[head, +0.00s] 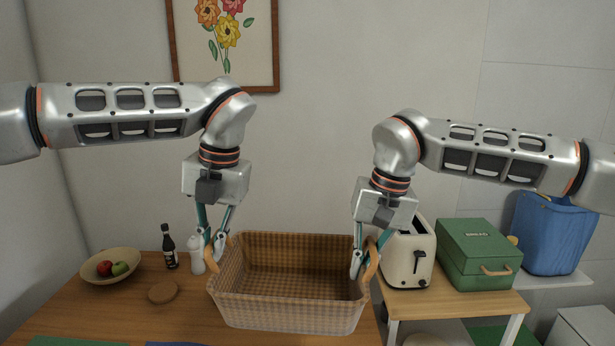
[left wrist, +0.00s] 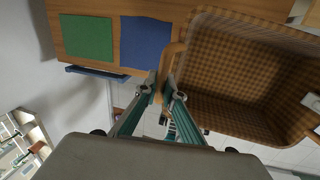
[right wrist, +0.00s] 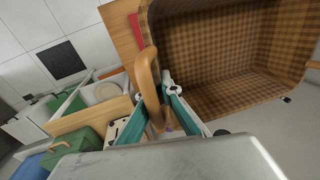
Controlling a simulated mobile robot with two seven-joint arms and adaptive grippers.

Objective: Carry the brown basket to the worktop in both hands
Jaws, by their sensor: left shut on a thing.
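The brown checked basket (head: 290,312) is upright and looks empty inside, with a curved tan handle at each end. It shows large in the left wrist view (left wrist: 235,75) and the right wrist view (right wrist: 215,50). My left gripper (head: 213,250) is shut on the basket's left handle (left wrist: 166,72). My right gripper (head: 364,262) is at the right handle (right wrist: 149,80), its fingers apart on either side of it. The wooden worktop (head: 60,312) lies below and left of the basket. I cannot tell whether the basket's underside touches it.
A fruit bowl (head: 110,268), a dark bottle (head: 169,248), a white bottle (head: 197,255) and a round coaster (head: 163,292) stand left of the basket. A toaster (head: 408,255), green bread box (head: 478,255) and blue bin (head: 550,235) stand right. Green (left wrist: 88,38) and blue (left wrist: 146,42) mats lie on the worktop.

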